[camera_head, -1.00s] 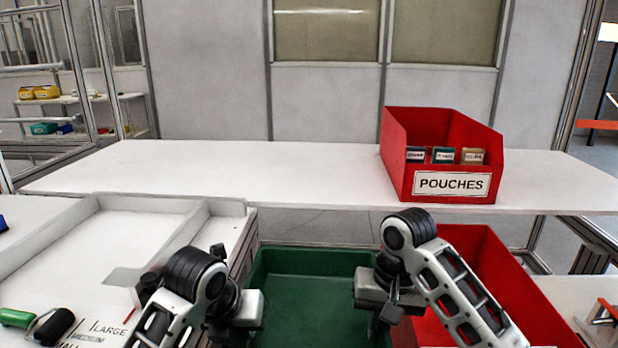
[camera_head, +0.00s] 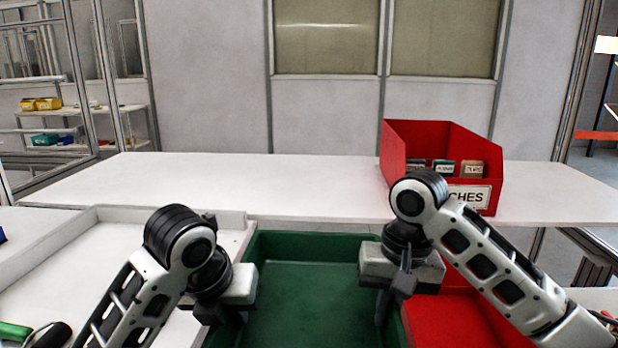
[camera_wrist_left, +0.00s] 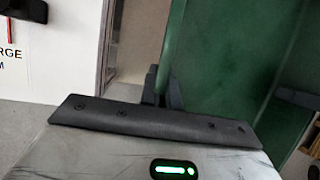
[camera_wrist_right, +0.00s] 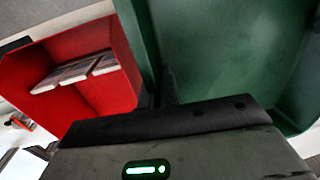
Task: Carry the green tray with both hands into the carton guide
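The green tray (camera_head: 312,247) is in front of me between my two arms, with its near end cut off by the head view's bottom edge. It looks empty where visible. My left gripper (camera_head: 226,312) is at its left wall; in the left wrist view the fingers (camera_wrist_left: 163,92) sit on both sides of the wall. My right gripper (camera_head: 388,305) is at its right wall; in the right wrist view the fingers (camera_wrist_right: 157,92) close around that wall. Both grippers look shut on the tray. I cannot make out a carton guide for certain.
A red pouch bin (camera_head: 395,160) with several packs stands on a white shelf (camera_head: 230,180) behind the tray. Another red container (camera_head: 440,305) lies close right of the tray. A white, rimmed tray (camera_head: 100,250) is to the left. A green-handled tool (camera_head: 18,332) lies lower left.

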